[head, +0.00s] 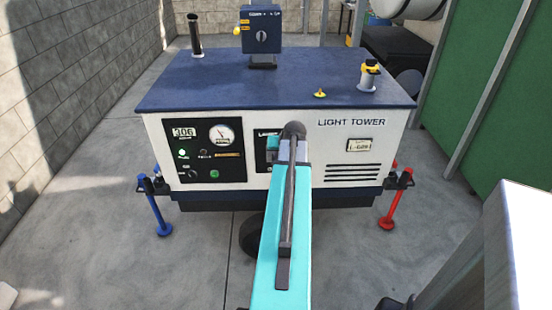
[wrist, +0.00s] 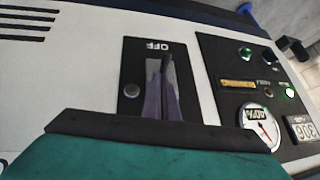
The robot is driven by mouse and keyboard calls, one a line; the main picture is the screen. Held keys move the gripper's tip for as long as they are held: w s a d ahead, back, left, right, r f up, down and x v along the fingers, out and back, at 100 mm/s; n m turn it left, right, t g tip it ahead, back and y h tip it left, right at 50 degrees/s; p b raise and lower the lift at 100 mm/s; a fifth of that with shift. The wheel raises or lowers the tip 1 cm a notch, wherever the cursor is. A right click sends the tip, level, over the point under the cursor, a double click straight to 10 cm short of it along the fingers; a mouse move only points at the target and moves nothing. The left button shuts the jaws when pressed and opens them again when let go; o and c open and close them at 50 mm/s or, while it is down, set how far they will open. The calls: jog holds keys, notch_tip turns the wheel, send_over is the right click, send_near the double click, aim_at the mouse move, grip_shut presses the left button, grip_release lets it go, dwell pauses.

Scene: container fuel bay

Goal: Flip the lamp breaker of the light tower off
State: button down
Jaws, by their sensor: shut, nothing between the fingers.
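The light tower (head: 340,160) is a white cabinet with a dark blue top, straight ahead in the head view. Its black lamp breaker panel (head: 261,146) is mostly hidden behind my arm there. In the wrist view the breaker panel (wrist: 131,60) appears upside down, with an OFF label and a round stud. My gripper (wrist: 162,68) shows as purple-grey fingers, shut and empty, in front of the panel's middle, close to the OFF label. The breaker lever is not clearly distinguishable behind the fingers. I cannot tell whether they touch it or which way it is set.
A gauge panel (head: 204,150) with a lit green lamp is left of the breaker. A blue switch box (head: 260,38), a pipe (head: 196,35) and a yellow-black cap (head: 369,76) stand on top. Blue (head: 156,210) and red (head: 393,208) outriggers flank the cabinet.

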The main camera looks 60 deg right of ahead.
dwell(0.4)
jog(key=s+a+r+p, duration=0.2)
jog(key=s+a+r, duration=0.2)
jog(key=s+a, duration=0.2)
jog(key=shift+a+r, duration=0.15)
jog(key=shift+r, duration=0.2)
dwell(0.3)
dwell(0.5)
